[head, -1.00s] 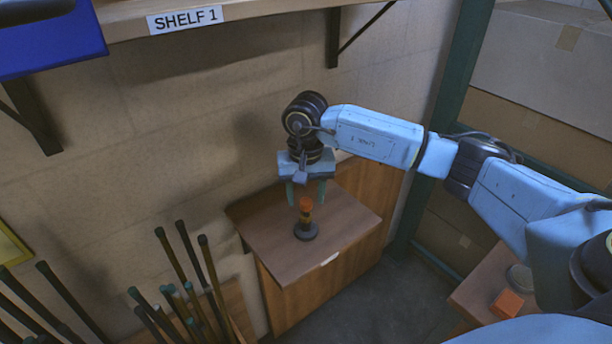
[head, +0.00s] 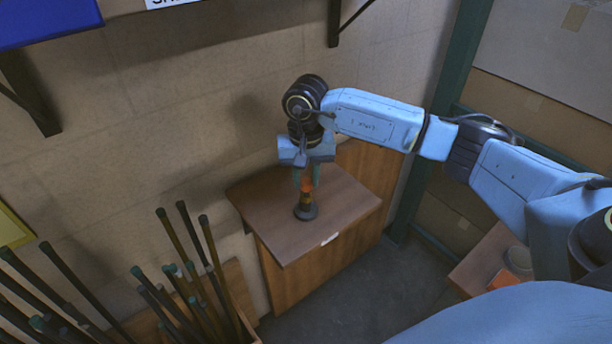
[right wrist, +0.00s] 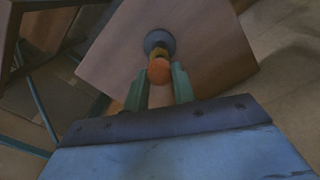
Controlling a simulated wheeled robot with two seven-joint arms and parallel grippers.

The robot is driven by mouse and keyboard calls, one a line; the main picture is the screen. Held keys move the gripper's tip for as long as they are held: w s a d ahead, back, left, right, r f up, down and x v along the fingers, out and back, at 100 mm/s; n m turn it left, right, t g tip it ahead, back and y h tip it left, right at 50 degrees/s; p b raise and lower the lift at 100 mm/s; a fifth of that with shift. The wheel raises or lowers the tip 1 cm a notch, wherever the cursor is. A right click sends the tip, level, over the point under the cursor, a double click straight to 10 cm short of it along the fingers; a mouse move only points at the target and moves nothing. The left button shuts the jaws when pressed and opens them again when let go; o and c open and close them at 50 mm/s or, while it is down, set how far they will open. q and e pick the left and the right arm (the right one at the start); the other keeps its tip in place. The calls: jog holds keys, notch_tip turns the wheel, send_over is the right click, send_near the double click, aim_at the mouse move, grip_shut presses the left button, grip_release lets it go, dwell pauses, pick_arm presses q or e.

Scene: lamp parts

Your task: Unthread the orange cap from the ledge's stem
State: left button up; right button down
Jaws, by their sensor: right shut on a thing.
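The orange cap (head: 307,185) sits on top of a short stem with a dark round base (head: 305,212), upright on the brown wooden ledge (head: 345,205). My right gripper (head: 306,180) points down from above and is shut on the orange cap, a finger on either side. In the right wrist view the cap (right wrist: 159,71) shows between the two green fingers (right wrist: 160,75), with a yellowish band of the stem and the dark base (right wrist: 159,42) beyond it. The cap is partly covered by the fingers in the head view. My left gripper is not in view.
Several dark rods (head: 185,265) stand up at the lower left. A shelf with a blue thing (head: 45,20) is at the upper left. A small table (head: 480,262) at the lower right holds an orange thing and a round grey one. A wall is behind the ledge.

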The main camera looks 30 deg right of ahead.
jog(key=shift+n+b, duration=1.65)
jog(key=shift+n, duration=0.35)
jog(key=shift+n+b, duration=0.8)
jog(key=shift+n, duration=0.3)
jog(key=shift+a+n, duration=0.1)
jog(key=shift+n, duration=0.2)
jog(key=shift+r, duration=0.1)
jog(key=shift+n+b, duration=1.05)
jog(key=shift+n, duration=0.35)
